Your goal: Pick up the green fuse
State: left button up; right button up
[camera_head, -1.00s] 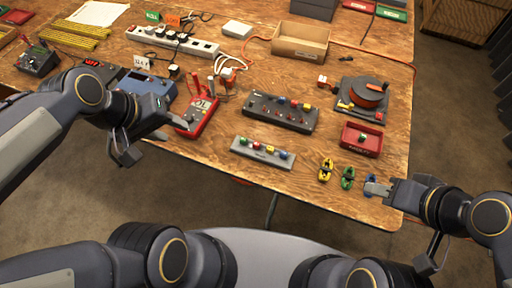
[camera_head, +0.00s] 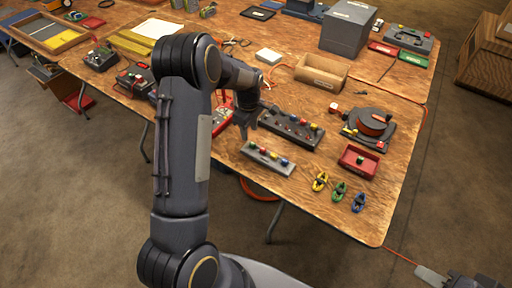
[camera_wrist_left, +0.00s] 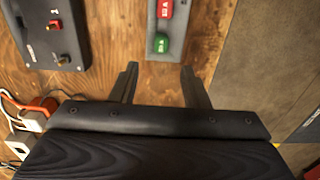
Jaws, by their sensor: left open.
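The green fuse (camera_wrist_left: 161,43) sits at the near end of a small grey fuse rack (camera_wrist_left: 153,18) in the left wrist view, with a red fuse (camera_wrist_left: 165,9) beyond it. My left gripper (camera_wrist_left: 159,70) is open and empty, with the green fuse just ahead of the gap between its fingertips. In the head view my left gripper (camera_head: 243,128) hangs over the left end of the small rack (camera_head: 268,160), largely covering the green fuse's place.
A larger dark panel (camera_head: 290,128) stands just behind the rack. A red tray (camera_head: 358,162), an orange reel (camera_head: 371,123) and yellow, green and blue clips (camera_head: 339,191) lie to the right. A cardboard box (camera_head: 321,73) is behind. Bare wood lies in front of the rack.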

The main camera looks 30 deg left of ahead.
aim_at(252, 143)
pick_arm(q)
jog(key=f, duration=0.2)
jog(key=d+f+p, duration=0.1)
jog(key=f, duration=0.1)
jog(key=shift+s+f, duration=0.1)
jog(key=shift+f, duration=0.25)
jog(key=shift+a+f, duration=0.1)
jog(key=shift+f, duration=0.4)
grip_shut()
